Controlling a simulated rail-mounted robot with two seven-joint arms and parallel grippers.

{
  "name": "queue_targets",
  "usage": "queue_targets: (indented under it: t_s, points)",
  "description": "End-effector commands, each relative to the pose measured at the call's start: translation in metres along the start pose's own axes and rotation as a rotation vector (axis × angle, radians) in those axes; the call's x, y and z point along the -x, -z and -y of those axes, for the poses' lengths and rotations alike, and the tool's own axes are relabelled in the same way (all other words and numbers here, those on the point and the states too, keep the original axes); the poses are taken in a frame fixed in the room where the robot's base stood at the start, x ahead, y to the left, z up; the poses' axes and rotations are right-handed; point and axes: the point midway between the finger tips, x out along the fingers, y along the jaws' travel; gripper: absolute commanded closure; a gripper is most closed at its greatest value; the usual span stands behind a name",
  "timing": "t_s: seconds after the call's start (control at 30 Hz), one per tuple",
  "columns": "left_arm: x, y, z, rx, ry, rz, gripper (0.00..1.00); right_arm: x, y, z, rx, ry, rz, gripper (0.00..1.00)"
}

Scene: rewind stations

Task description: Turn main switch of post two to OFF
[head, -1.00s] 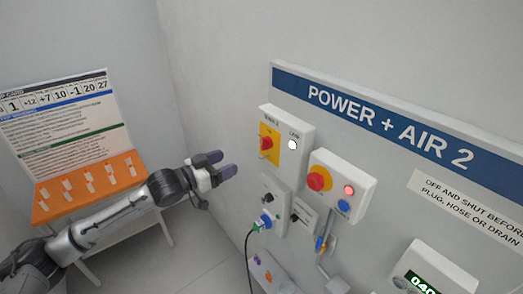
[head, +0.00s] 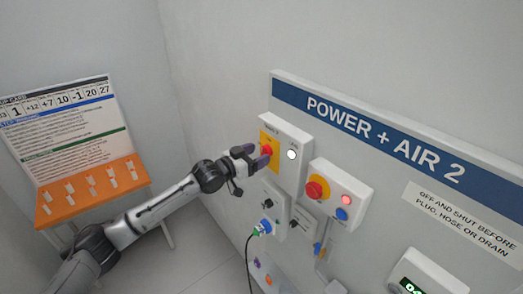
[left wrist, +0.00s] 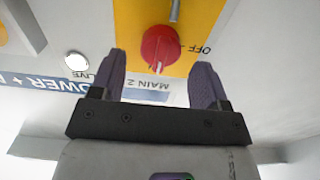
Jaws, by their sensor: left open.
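The main switch of post two is a red rotary knob (head: 266,150) on a yellow plate (head: 264,139), on a white box (head: 296,131) under the POWER + AIR 2 sign. In the left wrist view the red knob (left wrist: 160,47) sits on the yellow plate (left wrist: 205,20), above a "MAIN 2" label, with "OFF" printed to its right. My left gripper (head: 257,158) is open in front of the knob. In the left wrist view its two purple fingers (left wrist: 155,82) stand apart, either side of the knob's line; contact cannot be told. The white LIVE lamp (head: 292,154) is lit.
Right of the main switch is a box with a red-and-yellow button (head: 317,187), a lit red lamp (head: 346,199) and a blue button (head: 341,213). Below are a blue plug (head: 265,226) with a cable and a small grey box. An orange table (head: 92,190) stands left.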

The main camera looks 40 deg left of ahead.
Motion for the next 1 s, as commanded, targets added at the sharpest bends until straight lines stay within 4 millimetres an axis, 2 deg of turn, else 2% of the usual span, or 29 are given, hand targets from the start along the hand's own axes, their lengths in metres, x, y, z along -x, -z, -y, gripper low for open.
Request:
queue_targets:
  t_s: [0.1,0.3,0.67,1.0]
  points:
    - [-0.011,0.001,0.000,0.003,0.000,0.000,0.31,0.003,0.001,0.000,0.000,0.000,0.000,1.00]
    - [-0.021,0.000,0.000,0.001,0.000,0.000,0.31,0.004,0.001,-0.001,0.005,-0.003,0.001,1.00]
    - [-0.023,-0.001,0.000,0.001,0.000,0.001,0.31,0.004,0.001,-0.003,0.010,-0.008,0.002,1.00]
    - [-0.022,-0.001,0.000,0.001,0.000,0.001,0.61,0.004,0.001,-0.002,0.006,-0.004,0.002,1.00]
